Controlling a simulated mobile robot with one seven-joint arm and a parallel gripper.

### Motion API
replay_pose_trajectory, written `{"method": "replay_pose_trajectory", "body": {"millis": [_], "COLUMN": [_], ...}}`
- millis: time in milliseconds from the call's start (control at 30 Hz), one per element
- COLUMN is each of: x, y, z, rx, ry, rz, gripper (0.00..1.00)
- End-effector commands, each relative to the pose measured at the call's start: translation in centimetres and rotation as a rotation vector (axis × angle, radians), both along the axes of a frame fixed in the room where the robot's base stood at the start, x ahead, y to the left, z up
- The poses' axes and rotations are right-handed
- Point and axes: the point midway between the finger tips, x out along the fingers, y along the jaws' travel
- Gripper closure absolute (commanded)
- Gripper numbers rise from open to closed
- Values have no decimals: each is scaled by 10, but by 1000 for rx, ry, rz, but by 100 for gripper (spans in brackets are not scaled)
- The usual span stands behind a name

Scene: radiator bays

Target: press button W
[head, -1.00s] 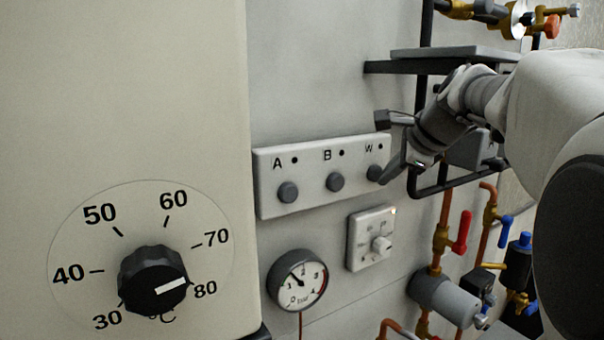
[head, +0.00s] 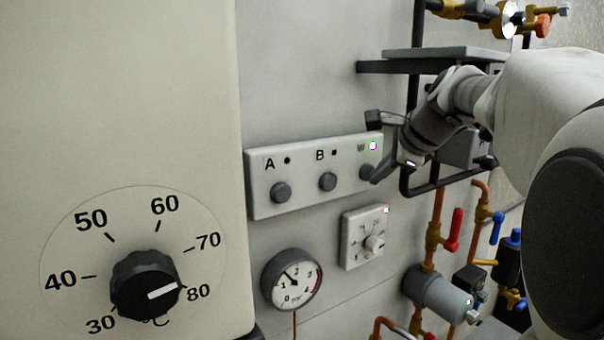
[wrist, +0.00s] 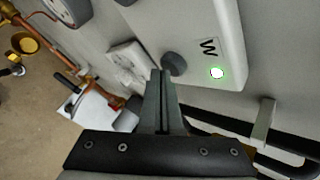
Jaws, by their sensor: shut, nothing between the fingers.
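Button W (head: 367,172) is the rightmost dark round button on the white panel (head: 262,205), beside buttons A (head: 281,192) and B (head: 327,182). The lamp above button W (head: 373,145) glows green-white; the lamps by A and B are dark. My gripper (head: 376,180) is shut and empty, its tips at button W in the head view. In the wrist view the shut fingers (wrist: 161,73) end right beside button W (wrist: 174,63), overlapping its edge. I cannot tell for certain whether they touch it. The lit lamp also shows in the wrist view (wrist: 217,73).
A small dial box (head: 365,240) and a pressure gauge (head: 291,279) are below the panel. A large temperature knob (head: 145,284) is at left. Pipes and valves with a red lever (head: 454,230) stand at right. A shelf (head: 440,56) is above my wrist.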

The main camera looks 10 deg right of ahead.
Motion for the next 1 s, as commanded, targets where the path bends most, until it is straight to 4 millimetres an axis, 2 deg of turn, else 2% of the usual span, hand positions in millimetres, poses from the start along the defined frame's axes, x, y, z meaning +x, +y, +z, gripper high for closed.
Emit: {"method": "replay_pose_trajectory", "body": {"millis": [267,800,1000], "x": [-2,-50,-57], "y": [-1,-19,-21], "z": [-1,-1,0], "rx": [-1,-1,0], "ry": [0,1,0], "rz": [-1,-2,-2], "gripper": [100,100,100]}}
